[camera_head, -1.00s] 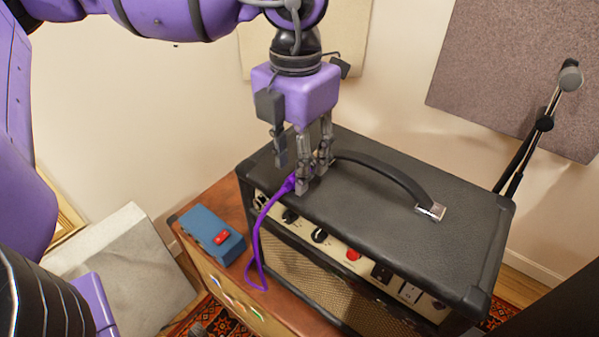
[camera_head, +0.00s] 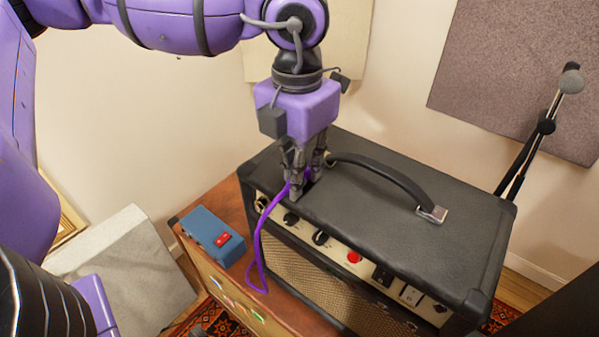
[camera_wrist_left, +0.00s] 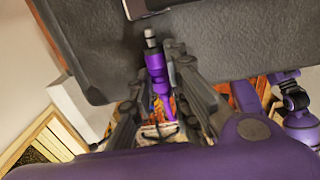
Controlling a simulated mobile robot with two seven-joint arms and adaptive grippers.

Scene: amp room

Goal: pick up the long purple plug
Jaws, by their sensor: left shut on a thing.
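The long purple plug (camera_wrist_left: 155,66) shows in the left wrist view, with its grey metal tip pointing up the picture over the black top of the amp. My left gripper (camera_head: 301,188) is shut on the plug, above the amp's front left top edge. In the left wrist view the fingers (camera_wrist_left: 160,100) stand on either side of the plug. In the head view the fingers hide most of it. Its purple cable (camera_head: 259,240) hangs down in front of the amp to the wooden surface. My right gripper is not in view.
The black amp (camera_head: 400,235) has a carry handle (camera_head: 385,180) on top and knobs along its front. A blue box (camera_head: 212,236) with a red switch sits left of it on a wooden cabinet (camera_head: 240,199). A microphone stand (camera_head: 530,150) is behind right.

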